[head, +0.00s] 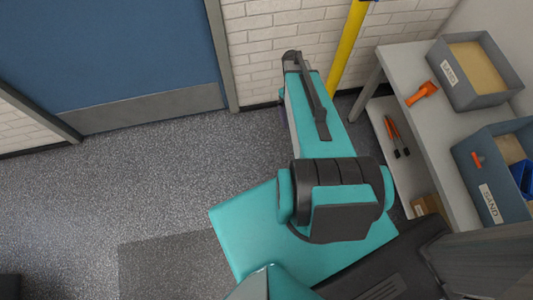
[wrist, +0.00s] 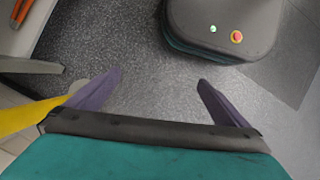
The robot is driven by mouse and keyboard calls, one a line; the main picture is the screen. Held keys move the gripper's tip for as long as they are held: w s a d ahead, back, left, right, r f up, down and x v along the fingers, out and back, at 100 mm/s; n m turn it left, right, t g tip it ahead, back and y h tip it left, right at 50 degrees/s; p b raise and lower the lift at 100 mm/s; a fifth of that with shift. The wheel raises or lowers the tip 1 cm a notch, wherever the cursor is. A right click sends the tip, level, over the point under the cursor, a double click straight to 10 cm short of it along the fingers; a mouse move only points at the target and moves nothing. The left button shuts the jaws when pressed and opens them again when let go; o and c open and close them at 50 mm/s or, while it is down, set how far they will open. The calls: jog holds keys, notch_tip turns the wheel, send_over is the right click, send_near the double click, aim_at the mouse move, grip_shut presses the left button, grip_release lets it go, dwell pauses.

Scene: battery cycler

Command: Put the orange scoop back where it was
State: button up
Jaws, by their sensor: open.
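The orange scoop (head: 421,93) lies on the top of the grey table (head: 404,63), beside the far grey bin labelled SAND (head: 463,87). My gripper (wrist: 158,84) is open and empty, with its two purple fingers wide apart over the speckled floor. It is left of the table in the head view, where my arm mostly hides it. The scoop is not clearly visible in the wrist view.
Red-handled tools (head: 397,136) and a cardboard box (head: 425,205) sit on the lower shelf. A yellow pole (head: 347,45) stands by the wall.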

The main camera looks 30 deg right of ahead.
jog(key=s+a+f, duration=0.3)
jog(key=s+a, duration=0.4)
jog(key=a, duration=0.3)
jog(key=s+a+f+m+g, duration=0.1)
jog(key=s+a+f, duration=0.3)
jog(key=s+a, duration=0.3)
jog(key=a, duration=0.4)
jog(key=shift+a+f, duration=0.3)
